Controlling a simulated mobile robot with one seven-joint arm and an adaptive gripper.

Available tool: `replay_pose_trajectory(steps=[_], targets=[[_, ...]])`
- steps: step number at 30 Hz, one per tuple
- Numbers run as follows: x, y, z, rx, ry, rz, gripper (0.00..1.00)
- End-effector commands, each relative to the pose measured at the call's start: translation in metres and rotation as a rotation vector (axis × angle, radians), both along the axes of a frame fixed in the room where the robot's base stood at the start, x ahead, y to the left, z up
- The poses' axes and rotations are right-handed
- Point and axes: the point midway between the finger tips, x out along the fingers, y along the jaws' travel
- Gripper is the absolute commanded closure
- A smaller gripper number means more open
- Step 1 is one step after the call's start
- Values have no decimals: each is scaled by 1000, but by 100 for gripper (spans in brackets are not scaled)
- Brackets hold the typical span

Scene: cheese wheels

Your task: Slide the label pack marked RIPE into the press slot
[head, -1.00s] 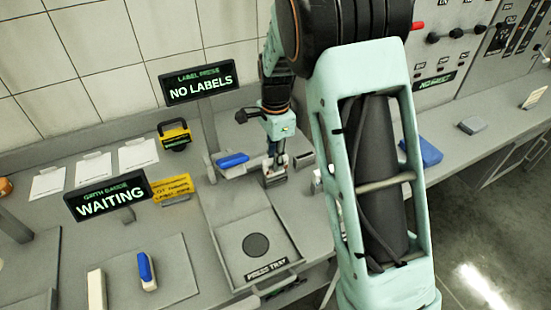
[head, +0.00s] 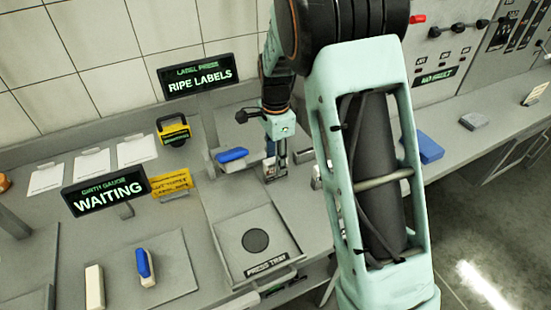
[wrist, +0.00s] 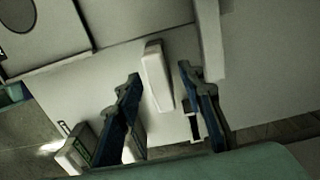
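The label press sign (head: 198,82) reads RIPE LABELS. My gripper (head: 276,172) is low over the bench beside the press, just behind the press tray (head: 216,236). In the wrist view my gripper (wrist: 160,72) has its two blue fingers apart. A pale upright block (wrist: 157,78) shows between the fingertips, with a gap on each side. I cannot read a marking on it, so I cannot tell if it is the RIPE label pack. The press slot is not clearly seen; my gripper and arm hide part of that area.
A blue-topped piece (head: 232,156) sits left of my gripper. A girth gauge sign (head: 108,190) reads WAITING. A yellow sign (head: 171,183) stands beside it. A small box with green marking (wrist: 76,152) lies near the left finger. A blue object (head: 430,150) is right of my arm.

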Motion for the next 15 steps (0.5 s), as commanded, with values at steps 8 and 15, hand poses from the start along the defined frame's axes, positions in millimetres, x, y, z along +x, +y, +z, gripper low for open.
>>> replay_pose_trajectory(steps=[8,15], targets=[[1,0,6,0,-2,0,64],[2,0,50,2,-7,-1,64]])
